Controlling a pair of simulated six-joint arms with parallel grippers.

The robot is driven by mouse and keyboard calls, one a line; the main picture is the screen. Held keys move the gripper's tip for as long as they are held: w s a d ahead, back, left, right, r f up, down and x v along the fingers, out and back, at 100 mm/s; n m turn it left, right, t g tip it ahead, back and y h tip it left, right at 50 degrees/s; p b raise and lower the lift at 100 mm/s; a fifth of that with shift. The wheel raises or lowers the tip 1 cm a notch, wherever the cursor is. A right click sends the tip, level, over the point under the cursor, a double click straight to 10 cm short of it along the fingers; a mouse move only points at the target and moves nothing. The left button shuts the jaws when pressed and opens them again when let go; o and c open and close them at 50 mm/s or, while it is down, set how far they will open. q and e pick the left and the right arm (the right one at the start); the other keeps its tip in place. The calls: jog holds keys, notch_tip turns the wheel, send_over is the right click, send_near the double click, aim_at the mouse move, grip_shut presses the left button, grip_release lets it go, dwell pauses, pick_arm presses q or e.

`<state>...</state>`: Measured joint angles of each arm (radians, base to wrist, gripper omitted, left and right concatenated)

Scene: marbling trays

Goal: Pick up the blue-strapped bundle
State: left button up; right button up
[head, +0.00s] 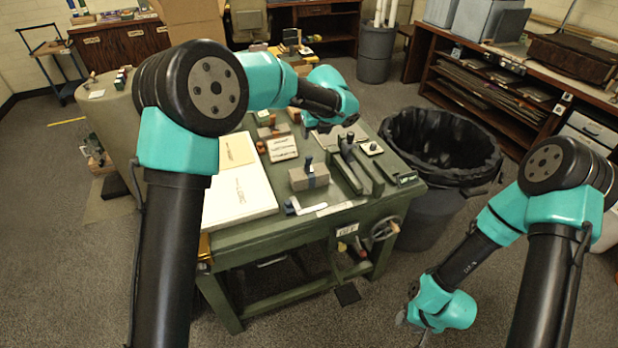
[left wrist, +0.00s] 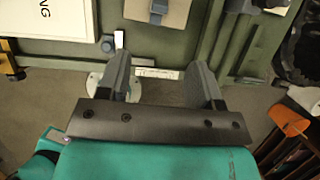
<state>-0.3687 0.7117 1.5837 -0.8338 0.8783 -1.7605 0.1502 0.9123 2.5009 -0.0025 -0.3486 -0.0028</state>
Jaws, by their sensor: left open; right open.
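The blue-strapped bundle (head: 309,178) is a grey-brown block with a dark blue band around its middle. It lies on the green table (head: 240,235), near its front edge. In the left wrist view the bundle (left wrist: 172,12) is at the top edge, partly cut off, with its blue strap showing. My left gripper (left wrist: 161,63) is open and empty, its two dark fingers apart and short of the bundle in that picture. In the head view its fingers are mostly hidden by the arm. My right gripper (head: 404,318) is low at the right, away from the table, only partly visible.
A white book (head: 238,196) lies left of the bundle. Dark parallel rails (head: 362,172) stand close on its right. A white tool with a blue end (head: 305,208) and a pale strip (head: 334,209) lie in front. A black-lined bin (head: 440,150) stands right of the table.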

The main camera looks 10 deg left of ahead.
aim_at(309, 157)
pick_arm(q)
jog(key=shift+w+r, duration=0.1)
jog(key=shift+r, duration=0.05)
jog(key=x, duration=1.2)
jog(key=shift+w, duration=0.1)
jog(key=shift+s+x, duration=0.2)
jog(key=shift+x, duration=2.5)
jog(key=shift+c, duration=0.3)
grip_shut()
